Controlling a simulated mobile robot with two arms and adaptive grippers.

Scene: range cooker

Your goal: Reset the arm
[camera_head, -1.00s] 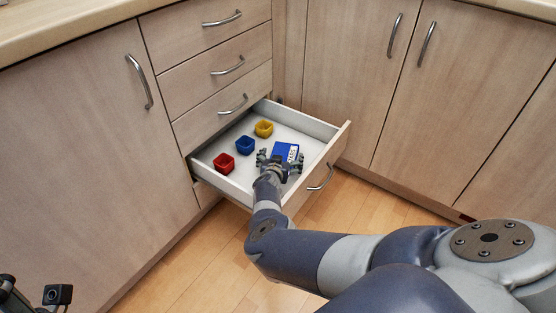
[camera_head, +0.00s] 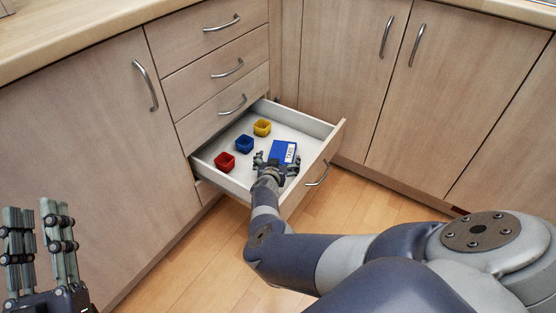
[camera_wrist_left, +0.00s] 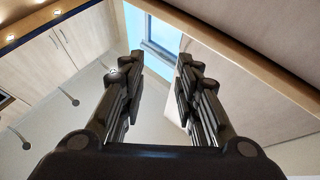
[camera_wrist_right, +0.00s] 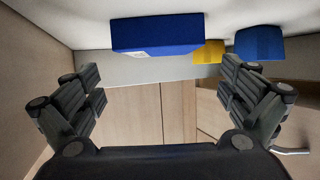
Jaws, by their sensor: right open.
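My right arm reaches to the open drawer (camera_head: 226,180). Its gripper (camera_head: 275,164) is open at the near side of the drawer, beside a blue box with a white label (camera_head: 283,150). In the right wrist view the fingers (camera_wrist_right: 165,95) are wide apart with nothing between them, and the blue box (camera_wrist_right: 158,34) is beyond them. My left gripper (camera_head: 40,230) stands upright at the lower left, away from the drawer. In the left wrist view its fingers (camera_wrist_left: 158,85) are apart and empty.
A red cup (camera_head: 224,161), a blue cup (camera_head: 244,143) and a yellow cup (camera_head: 262,127) stand in a row in the drawer. Closed drawers (camera_head: 222,75) are above it. Cabinet doors (camera_head: 340,80) flank it. Wooden floor is in front.

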